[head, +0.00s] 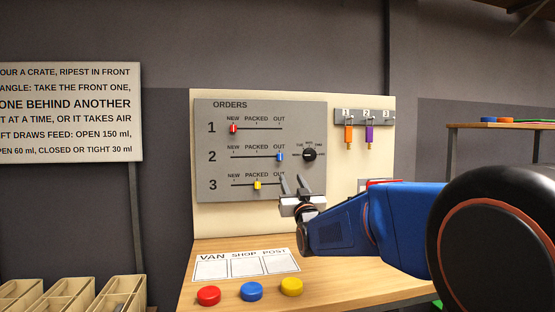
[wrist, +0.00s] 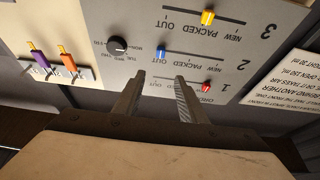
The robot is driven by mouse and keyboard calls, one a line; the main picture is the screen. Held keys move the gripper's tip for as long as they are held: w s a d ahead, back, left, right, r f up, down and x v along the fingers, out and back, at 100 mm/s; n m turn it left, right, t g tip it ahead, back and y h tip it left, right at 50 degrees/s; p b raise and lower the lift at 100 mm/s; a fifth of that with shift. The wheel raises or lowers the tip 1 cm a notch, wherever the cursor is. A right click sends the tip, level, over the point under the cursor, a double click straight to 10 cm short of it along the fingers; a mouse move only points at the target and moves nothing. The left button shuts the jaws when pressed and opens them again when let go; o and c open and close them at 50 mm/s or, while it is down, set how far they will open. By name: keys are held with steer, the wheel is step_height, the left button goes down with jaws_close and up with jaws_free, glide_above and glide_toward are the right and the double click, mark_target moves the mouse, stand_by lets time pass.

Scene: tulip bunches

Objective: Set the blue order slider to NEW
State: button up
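The blue order slider (head: 280,157) is on row 2 of the grey ORDERS board (head: 220,135), at the OUT end of its slot. NEW is at the left end of that row. In the wrist view, where the board appears upside down, the blue slider (wrist: 161,56) shows just beyond the gap between my open fingertips (wrist: 161,78). The fingers look apart from it.
The red slider (head: 233,128) is at NEW on row 1. The yellow slider (head: 257,185) is at PACKED on row 3. A black dial (head: 309,155) is right of row 2. Orange (head: 348,134) and purple (head: 369,134) tags hang further right. Several coloured discs lie on the bench (head: 330,283).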

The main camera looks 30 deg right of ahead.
mark_target(280, 155)
steer(key=x, duration=1.7)
steer(key=shift+w+f, duration=0.1)
steer(key=shift+f, duration=0.05)
steer(key=shift+c, duration=0.4)
jaws_close()
